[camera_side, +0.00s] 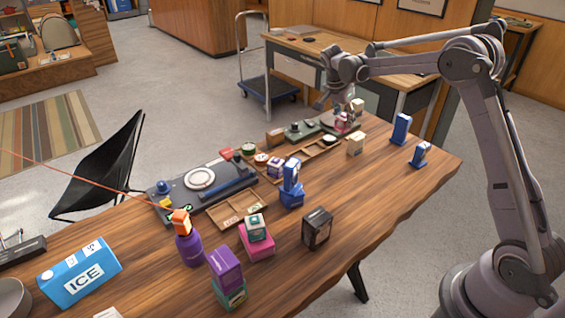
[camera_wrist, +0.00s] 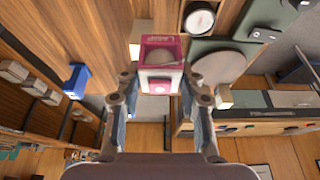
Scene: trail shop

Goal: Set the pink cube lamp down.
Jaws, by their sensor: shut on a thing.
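The pink cube lamp (camera_wrist: 161,55) is a small pink box with white panels, seen in the wrist view between the two fingers. My gripper (camera_wrist: 158,84) is shut on it, one finger on each side. In the side view the pink lamp (camera_side: 345,127) shows at the far end of the wooden table, below my gripper (camera_side: 341,108). My fingers partly hide it there. I cannot tell whether its underside touches anything.
A cream box (camera_side: 355,144) stands close by, in front of the lamp. A dark device (camera_side: 302,131) and a wooden tray (camera_side: 318,149) lie to the left. Blue stands (camera_side: 401,129) are to the right. Bare wood (camera_side: 385,195) is nearer the front.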

